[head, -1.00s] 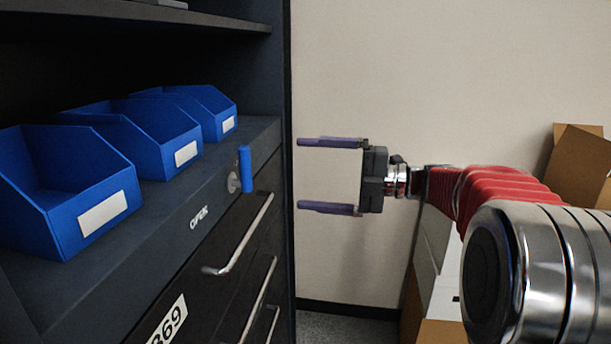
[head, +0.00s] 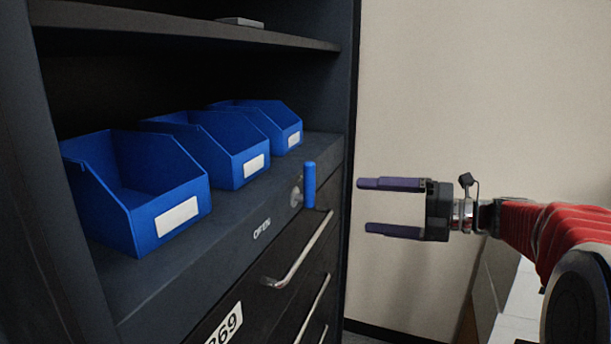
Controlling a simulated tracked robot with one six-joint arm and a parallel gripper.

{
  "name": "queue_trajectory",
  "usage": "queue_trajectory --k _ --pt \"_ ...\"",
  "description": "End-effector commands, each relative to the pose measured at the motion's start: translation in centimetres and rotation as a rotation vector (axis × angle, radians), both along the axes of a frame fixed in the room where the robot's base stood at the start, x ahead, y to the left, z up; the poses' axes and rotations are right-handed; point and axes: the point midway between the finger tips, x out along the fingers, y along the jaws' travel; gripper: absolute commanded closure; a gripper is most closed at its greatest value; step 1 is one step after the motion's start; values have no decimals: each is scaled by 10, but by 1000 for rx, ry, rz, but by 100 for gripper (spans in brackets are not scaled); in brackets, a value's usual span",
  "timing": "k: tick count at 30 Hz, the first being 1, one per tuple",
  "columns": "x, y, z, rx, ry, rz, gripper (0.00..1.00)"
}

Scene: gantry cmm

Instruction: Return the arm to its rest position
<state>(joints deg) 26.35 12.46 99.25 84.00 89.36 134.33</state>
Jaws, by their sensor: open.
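My gripper (head: 392,207) is in the right half of the head view, in front of the bare wall. Its two purple fingers point left toward the cabinet and stand wide apart, with nothing between them. It is apart from the cabinet, to the right of the blue handle (head: 309,186). My red-sleeved arm reaches in from the right edge, and its near part is cut off by the frame.
A dark cabinet (head: 132,300) fills the left, with three blue bins (head: 178,217) on its ledge. Below are drawers with metal handles (head: 303,253) that stick out. The word OPEN is beside the upright blue handle. White boxes (head: 515,305) stand at lower right.

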Motion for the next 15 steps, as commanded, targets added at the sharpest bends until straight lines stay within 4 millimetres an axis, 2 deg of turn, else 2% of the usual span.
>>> queue_trajectory --k 8,15 --pt "-11 -4 -59 -307 -239 54 1" --pt "-36 -3 -103 -594 -466 188 1"
